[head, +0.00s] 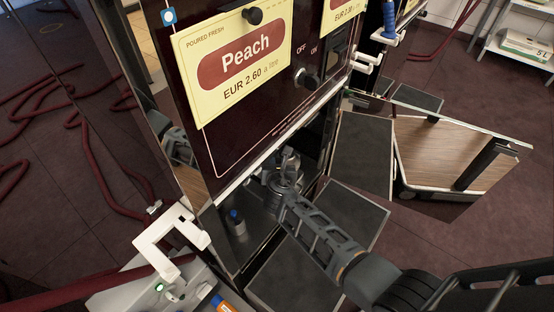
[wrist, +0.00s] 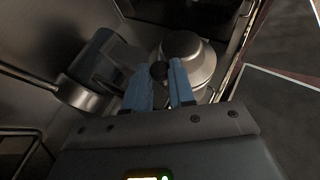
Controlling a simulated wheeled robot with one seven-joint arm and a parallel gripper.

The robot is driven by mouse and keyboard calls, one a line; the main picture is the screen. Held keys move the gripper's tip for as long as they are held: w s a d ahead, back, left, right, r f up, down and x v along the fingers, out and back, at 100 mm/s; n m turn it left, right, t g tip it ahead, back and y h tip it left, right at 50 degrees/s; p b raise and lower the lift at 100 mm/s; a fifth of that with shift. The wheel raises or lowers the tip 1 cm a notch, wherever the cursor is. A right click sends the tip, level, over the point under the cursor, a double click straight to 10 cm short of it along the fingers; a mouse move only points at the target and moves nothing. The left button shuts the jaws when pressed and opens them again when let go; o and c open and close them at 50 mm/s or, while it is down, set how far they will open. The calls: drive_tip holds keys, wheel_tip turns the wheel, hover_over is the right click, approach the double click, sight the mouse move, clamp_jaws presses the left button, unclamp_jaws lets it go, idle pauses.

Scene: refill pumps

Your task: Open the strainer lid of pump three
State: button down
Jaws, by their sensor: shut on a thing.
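My gripper (head: 287,172) reaches into the open lower compartment under the Peach panel (head: 246,62). In the wrist view its two blue-grey fingers (wrist: 166,82) are closed around a small dark round knob (wrist: 159,70). The knob appears to belong to the strainer lid. In the head view the metal strainer body (head: 270,183) is partly hidden by my gripper. I cannot read a pump number or tell whether the lid is raised.
A dark cylinder (wrist: 110,60) and a metal ring (wrist: 82,95) lie left of my fingers. The compartment's edge runs close on the right. A white bracket (head: 168,238) stands at the lower left.

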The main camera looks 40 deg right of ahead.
drive_tip(key=r+y+p, duration=0.1)
drive_tip(key=p, duration=0.2)
drive_tip(key=d+r+p, duration=0.1)
drive_tip(key=p, duration=0.2)
drive_tip(key=d+r+m+g+y+p, duration=0.1)
drive_tip(key=p, duration=0.3)
drive_tip(key=shift+w+d+r+y, duration=0.1)
drive_tip(key=shift+w+y, duration=0.15)
drive_tip(key=shift+y, duration=0.05)
drive_tip(key=c, duration=1)
unclamp_jaws()
drive_tip(key=shift+o, duration=0.3)
